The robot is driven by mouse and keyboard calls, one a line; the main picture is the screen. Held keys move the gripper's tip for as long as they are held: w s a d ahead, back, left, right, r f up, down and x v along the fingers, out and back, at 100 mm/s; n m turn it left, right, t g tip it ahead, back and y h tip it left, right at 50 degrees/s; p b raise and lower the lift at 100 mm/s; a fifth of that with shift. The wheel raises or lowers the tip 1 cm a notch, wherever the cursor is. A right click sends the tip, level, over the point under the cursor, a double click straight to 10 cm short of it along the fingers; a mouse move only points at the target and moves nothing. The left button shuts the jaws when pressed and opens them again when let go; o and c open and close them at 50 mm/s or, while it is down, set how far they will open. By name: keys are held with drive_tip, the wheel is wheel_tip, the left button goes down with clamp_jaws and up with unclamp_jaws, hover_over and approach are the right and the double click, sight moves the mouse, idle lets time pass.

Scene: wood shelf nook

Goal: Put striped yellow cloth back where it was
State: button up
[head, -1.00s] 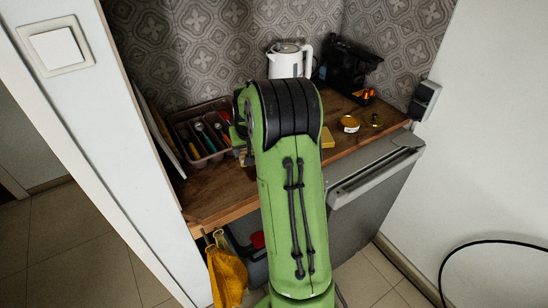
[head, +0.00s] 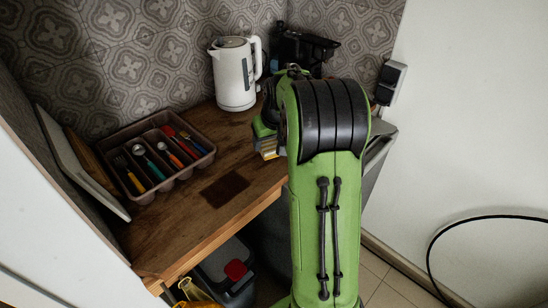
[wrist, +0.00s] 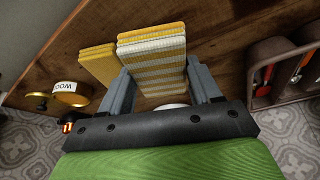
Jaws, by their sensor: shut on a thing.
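The striped yellow cloth (wrist: 153,48), a folded block with yellow and white stripes, sits between the two fingers of my gripper (wrist: 157,68) in the wrist view. My gripper is shut on it. In the head view, the cloth (head: 269,149) shows small beside my arm, over the wooden counter (head: 262,178); most of my gripper (head: 264,137) is hidden by the arm. I cannot tell whether the cloth touches the counter. A plain yellow folded block (wrist: 99,63) lies close beside it in the wrist view.
A brown cutlery tray (head: 174,184) stands left, with boards (head: 78,158) leaning beside it. A white kettle (head: 234,80) and black machine (head: 305,50) stand behind. A dark square patch (head: 225,189) lies on open counter. A gold-lidded tin (wrist: 71,93) is near the plain block.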

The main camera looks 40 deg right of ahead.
sight(269, 162)
wheel_tip(269, 162, down, 5)
drive_tip(key=shift+f+b, duration=0.15)
drive_tip(key=shift+b, duration=0.55)
drive_tip(key=shift+f, duration=0.1)
drive_tip(key=o, duration=0.9)
drive_tip(key=shift+o, duration=0.2)
